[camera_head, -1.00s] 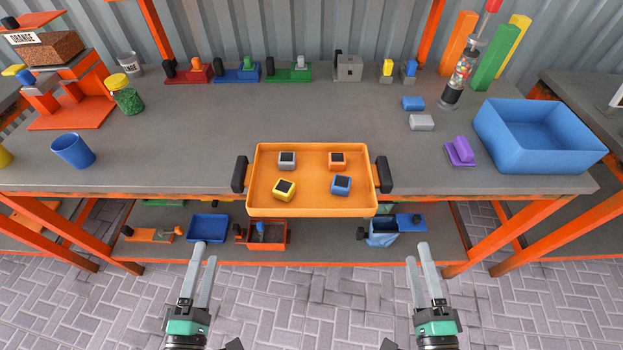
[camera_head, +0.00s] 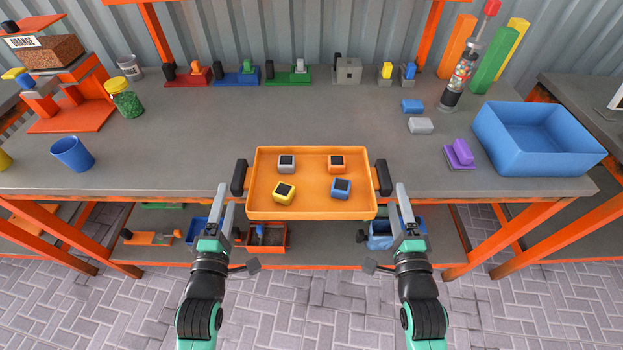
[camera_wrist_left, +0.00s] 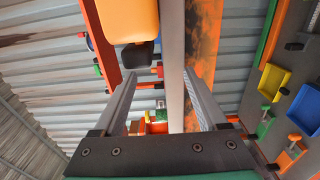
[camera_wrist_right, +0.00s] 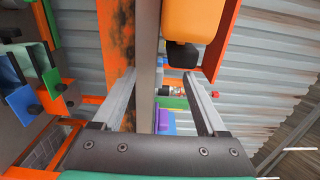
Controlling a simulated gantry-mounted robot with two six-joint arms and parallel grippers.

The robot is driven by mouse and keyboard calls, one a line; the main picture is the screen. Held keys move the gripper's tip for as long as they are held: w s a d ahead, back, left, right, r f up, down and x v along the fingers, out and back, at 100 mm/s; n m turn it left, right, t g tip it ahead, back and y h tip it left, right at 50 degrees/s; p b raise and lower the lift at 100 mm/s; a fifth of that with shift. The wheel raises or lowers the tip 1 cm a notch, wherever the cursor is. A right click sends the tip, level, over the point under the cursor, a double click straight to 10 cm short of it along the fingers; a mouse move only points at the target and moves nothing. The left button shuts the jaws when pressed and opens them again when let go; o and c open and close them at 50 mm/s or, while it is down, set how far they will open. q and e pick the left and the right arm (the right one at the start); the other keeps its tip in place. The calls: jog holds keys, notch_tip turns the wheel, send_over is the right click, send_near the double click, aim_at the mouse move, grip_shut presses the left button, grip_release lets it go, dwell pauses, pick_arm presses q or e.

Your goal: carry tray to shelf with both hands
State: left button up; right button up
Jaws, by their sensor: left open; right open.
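The orange tray (camera_head: 312,211) lies on the front edge of the grey table, overhanging it slightly. It holds a grey, an orange, a yellow and a blue block, each with a dark top. A black handle sticks out on its left side (camera_head: 239,178) and another on its right side (camera_head: 384,178). My left gripper (camera_head: 221,204) is open in front of and just left of the left handle; that handle shows beyond its fingers in the left wrist view (camera_wrist_left: 137,56). My right gripper (camera_head: 406,205) is open near the right handle, which shows in the right wrist view (camera_wrist_right: 183,55).
A blue cup (camera_head: 72,154) and a green-filled jar (camera_head: 125,99) stand left. A lower shelf (camera_head: 330,248) carries bins.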

pick_arm(q)
jog(key=shift+d, duration=0.1)
pick_arm(e)
jog(key=shift+a, duration=0.1)
pick_arm(q)
jog(key=shift+d+f, duration=0.1)
jog(key=shift+d, duration=0.45)
pick_arm(e)
jog(key=shift+a, duration=0.55)
pick_arm(q)
jog(key=shift+r, duration=0.2)
pick_arm(e)
jog(key=shift+r, duration=0.1)
